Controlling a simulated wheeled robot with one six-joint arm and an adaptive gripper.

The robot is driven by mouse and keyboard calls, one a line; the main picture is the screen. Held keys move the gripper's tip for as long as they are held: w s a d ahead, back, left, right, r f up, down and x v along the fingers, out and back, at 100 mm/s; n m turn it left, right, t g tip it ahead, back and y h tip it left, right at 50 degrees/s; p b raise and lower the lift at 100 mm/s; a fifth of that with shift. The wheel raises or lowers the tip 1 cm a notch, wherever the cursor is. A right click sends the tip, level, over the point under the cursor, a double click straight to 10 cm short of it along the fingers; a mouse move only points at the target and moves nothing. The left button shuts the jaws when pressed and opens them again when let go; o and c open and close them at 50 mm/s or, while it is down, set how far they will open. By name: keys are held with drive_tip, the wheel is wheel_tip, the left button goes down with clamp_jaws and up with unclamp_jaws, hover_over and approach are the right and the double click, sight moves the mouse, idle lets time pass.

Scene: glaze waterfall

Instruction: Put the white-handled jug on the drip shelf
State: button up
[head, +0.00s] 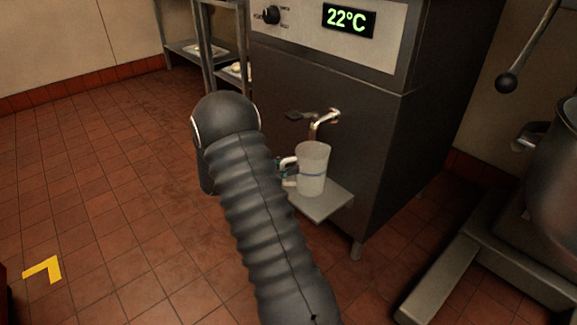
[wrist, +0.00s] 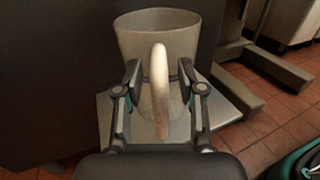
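The white jug (head: 313,168) is upright on the drip shelf (head: 321,204), under the tap; its base appears to rest on the shelf. In the wrist view the jug (wrist: 140,45) has its white handle (wrist: 159,90) facing me, and the shelf (wrist: 222,108) shows around its base. My gripper (wrist: 160,90) is open, one finger on each side of the handle, with visible gaps between fingers and handle. In the head view my arm partly hides the gripper (head: 288,172) beside the jug's left side.
The tap (head: 325,119) juts from the dark machine (head: 340,90) just above the jug. A steel vessel on a floor frame (head: 470,260) stands at the right. The tiled floor at left is clear, with a yellow corner mark (head: 43,269).

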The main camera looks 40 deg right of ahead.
drive_tip(key=shift+r, duration=0.2)
drive_tip(key=v, duration=1.1)
drive_tip(key=s+a+r+m+t+y, duration=0.1)
drive_tip(key=s+a+r+m+y, duration=0.3)
drive_tip(key=s, duration=0.3)
drive_tip(key=s+a+r+m+t+y, duration=0.1)
drive_tip(key=s+r+m+y, duration=0.2)
drive_tip(key=s+r+y, duration=0.3)
drive_tip(key=s+a+r+m+t+y, duration=0.2)
drive_tip(key=s+a+m+t+y, duration=0.1)
drive_tip(key=s+a, duration=0.3)
drive_tip(key=s+a+r+m+t+y, duration=0.2)
drive_tip(key=s+a+m+t+y, duration=0.2)
drive_tip(key=s+a+t, duration=0.2)
drive_tip(key=shift+s+a+r+p, duration=0.35)
drive_tip(key=shift+s+a+p, duration=0.1)
drive_tip(key=shift+s, duration=0.9)
wheel_tip(320, 180, up, 5)
drive_tip(key=p, duration=0.5)
